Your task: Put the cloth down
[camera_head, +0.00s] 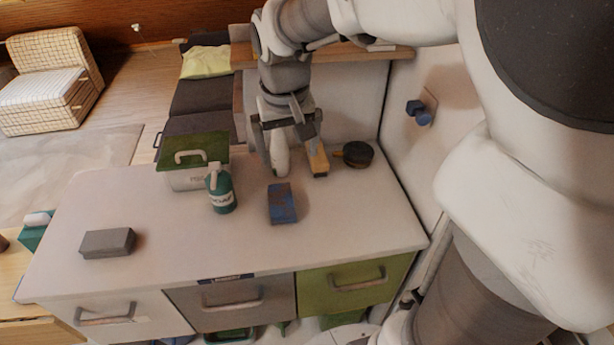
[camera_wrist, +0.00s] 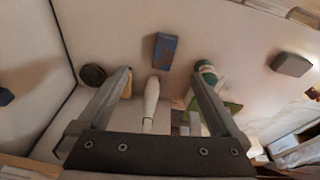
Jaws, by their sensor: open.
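My gripper (camera_head: 288,126) is over the back of the counter, pointing down, with its jaws apart. In the wrist view the two fingers (camera_wrist: 160,76) are spread with nothing held between them. A white bottle (camera_head: 281,160) stands below the gripper and appears between the fingers in the wrist view (camera_wrist: 151,100). A yellowish block (camera_head: 318,161) is beside it.
A round dark tin (camera_head: 357,154) is by the right wall. A grey block (camera_head: 107,243) lies front left. The counter's (camera_head: 330,238) front right is clear.

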